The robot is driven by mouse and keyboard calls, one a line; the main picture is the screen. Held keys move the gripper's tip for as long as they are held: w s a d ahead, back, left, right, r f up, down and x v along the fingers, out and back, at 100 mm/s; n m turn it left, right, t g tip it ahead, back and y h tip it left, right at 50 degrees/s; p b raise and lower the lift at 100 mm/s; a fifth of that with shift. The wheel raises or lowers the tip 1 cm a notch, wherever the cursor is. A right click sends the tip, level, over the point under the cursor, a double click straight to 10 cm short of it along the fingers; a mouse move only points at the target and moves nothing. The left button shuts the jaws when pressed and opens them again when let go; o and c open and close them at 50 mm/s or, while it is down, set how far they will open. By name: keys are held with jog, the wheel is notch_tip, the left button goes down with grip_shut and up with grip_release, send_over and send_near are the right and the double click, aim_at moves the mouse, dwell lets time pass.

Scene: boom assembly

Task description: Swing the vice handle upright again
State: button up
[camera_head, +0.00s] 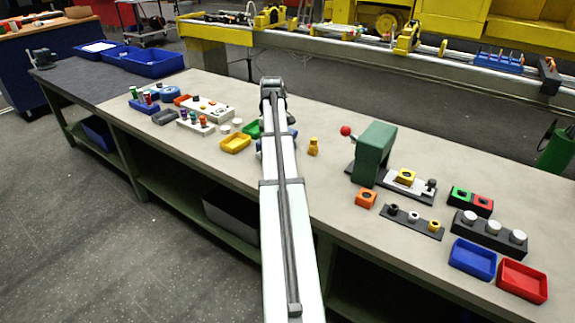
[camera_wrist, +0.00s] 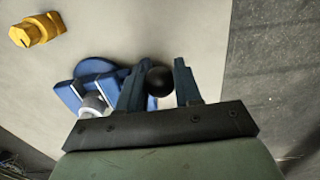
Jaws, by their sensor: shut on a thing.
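The vice (camera_wrist: 95,70) is blue with a light round part at its side. In the head view my arm covers the gripper and most of the vice; small blue parts (camera_head: 291,134) show at the arm's edge.
A yellow piece (camera_wrist: 36,30) stands right of the arm in the head view (camera_head: 313,146). Left of the arm are a green tray (camera_head: 253,129) and a yellow tray (camera_head: 235,143). A green press (camera_head: 374,152) with a red-knobbed lever stands to the right. The table's edge is close.

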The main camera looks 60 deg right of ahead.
jog(key=shift+w+r, duration=0.4)
jog(key=shift+w, duration=0.25)
jog(key=shift+w+r, duration=0.25)
jog(key=shift+w, duration=0.25)
jog(key=shift+w+r, duration=0.25)
jog(key=shift+w, duration=0.25)
jog(key=o, duration=0.5)
jog(key=shift+o, duration=0.2)
jog(key=shift+s, duration=0.1)
jog(key=shift+s+f, duration=0.1)
jog(key=shift+c, duration=0.4)
